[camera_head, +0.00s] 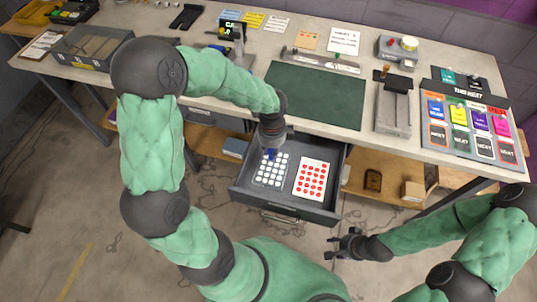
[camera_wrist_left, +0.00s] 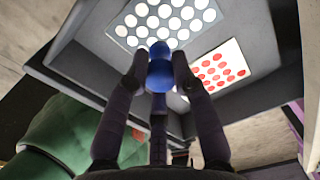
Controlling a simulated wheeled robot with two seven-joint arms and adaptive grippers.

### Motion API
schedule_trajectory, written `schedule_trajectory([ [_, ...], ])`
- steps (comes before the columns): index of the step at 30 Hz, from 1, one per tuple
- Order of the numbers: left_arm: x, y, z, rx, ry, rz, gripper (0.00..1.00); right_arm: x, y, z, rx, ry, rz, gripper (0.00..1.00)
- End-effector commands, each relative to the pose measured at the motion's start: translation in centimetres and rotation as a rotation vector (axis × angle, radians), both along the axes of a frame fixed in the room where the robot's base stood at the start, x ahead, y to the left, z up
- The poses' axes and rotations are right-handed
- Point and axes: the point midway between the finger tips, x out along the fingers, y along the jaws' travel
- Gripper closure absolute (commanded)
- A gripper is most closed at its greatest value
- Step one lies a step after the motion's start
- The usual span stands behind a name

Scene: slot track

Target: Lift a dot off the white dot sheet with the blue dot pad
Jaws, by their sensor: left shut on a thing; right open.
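The white dot sheet (camera_head: 271,170) lies on the left in the open drawer, with rows of white dots on a grey backing. It also shows at the top of the left wrist view (camera_wrist_left: 170,20). My left gripper (camera_head: 270,146) reaches down into the drawer over the sheet's upper end. In the left wrist view the gripper (camera_wrist_left: 160,68) is shut on the blue dot pad (camera_wrist_left: 159,78), which overlaps the sheet's near edge. I cannot tell whether the pad touches the sheet. My right gripper (camera_head: 347,244) is open and empty, outside the drawer at right.
A sheet of red dots (camera_head: 312,179) lies beside the white one in the drawer (camera_head: 284,208). The drawer stands out below the workbench (camera_head: 230,110). A green mat (camera_head: 315,95) lies on the bench above. Coloured cards (camera_head: 470,117) stand at right.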

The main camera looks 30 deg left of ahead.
Motion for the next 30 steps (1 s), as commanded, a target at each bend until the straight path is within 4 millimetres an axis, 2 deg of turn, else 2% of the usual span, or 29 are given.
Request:
schedule_trajectory([
  [4, -0.6, 0.5, -0.6, 0.001, -0.001, -0.152, 1.0, 0.0, 0.0, -0.8, 0.0, 0.0, 0.0, 0.57],
  [9, -0.8, 0.7, -0.8, 0.002, -0.001, -0.23, 1.0, 0.0, 0.0, -1.1, 0.0, 0.0, 0.0, 0.57],
  [17, -0.8, 0.7, -1.9, 0.002, -0.001, -0.236, 1.0, 0.0, 0.0, -2.2, 0.0, 0.0, 0.0, 0.57],
  [30, -0.8, 0.7, -6.0, 0.001, 0.0, -0.235, 1.0, 0.0, 0.0, -6.5, 0.0, 0.0, 0.0, 0.57],
])
